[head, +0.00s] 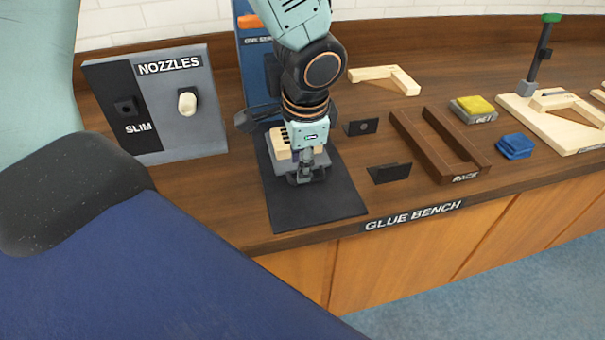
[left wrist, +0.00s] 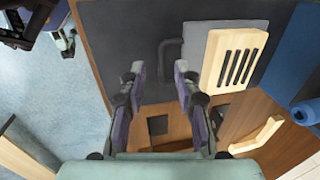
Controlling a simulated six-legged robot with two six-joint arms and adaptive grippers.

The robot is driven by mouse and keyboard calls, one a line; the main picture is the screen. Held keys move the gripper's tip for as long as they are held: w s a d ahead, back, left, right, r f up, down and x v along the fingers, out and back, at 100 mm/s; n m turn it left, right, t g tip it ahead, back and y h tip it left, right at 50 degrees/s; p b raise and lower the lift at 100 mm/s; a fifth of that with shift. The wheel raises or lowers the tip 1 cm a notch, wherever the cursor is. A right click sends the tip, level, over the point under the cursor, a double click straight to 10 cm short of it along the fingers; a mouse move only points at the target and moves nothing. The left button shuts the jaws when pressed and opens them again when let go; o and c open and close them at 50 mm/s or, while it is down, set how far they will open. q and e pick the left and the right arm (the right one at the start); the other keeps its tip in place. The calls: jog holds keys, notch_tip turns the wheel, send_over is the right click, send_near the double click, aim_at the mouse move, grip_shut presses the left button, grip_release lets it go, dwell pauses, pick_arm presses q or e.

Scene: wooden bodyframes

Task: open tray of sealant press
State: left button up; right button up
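The sealant press (head: 256,62) is the blue upright at the bench's back, partly hidden by my left arm. Its grey tray (head: 279,184) lies at its foot on a dark mat (head: 337,194), carrying a slotted wooden block (head: 281,146). In the left wrist view the tray (left wrist: 196,36) has a dark loop handle (left wrist: 168,58) on its front side. My left gripper (head: 306,176) is low over the tray's front. In the left wrist view it (left wrist: 160,76) is open, fingers apart, with the handle just beyond the tips. Whether they touch cannot be told. My right gripper is not clearly seen.
Left of the press stands a nozzle board (head: 190,128). To the right are small dark brackets (head: 390,173), a brown rack (head: 462,152), a yellow-topped block (head: 474,106) and blue pads (head: 515,146). The bench's front edge is close to the mat.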

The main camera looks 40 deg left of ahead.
aim_at(299, 188)
pick_arm(q)
jog(key=f, duration=0.1)
jog(key=a+f+b, duration=0.1)
jog(key=f, duration=0.1)
jog(key=shift+w+f, duration=0.1)
jog(key=shift+w, duration=0.05)
jog(key=shift+f, duration=0.4)
jog(key=shift+w+d+f, duration=0.1)
jog(key=shift+d+f, duration=0.05)
jog(key=shift+f, duration=0.05)
jog(key=shift+c, duration=1)
grip_shut()
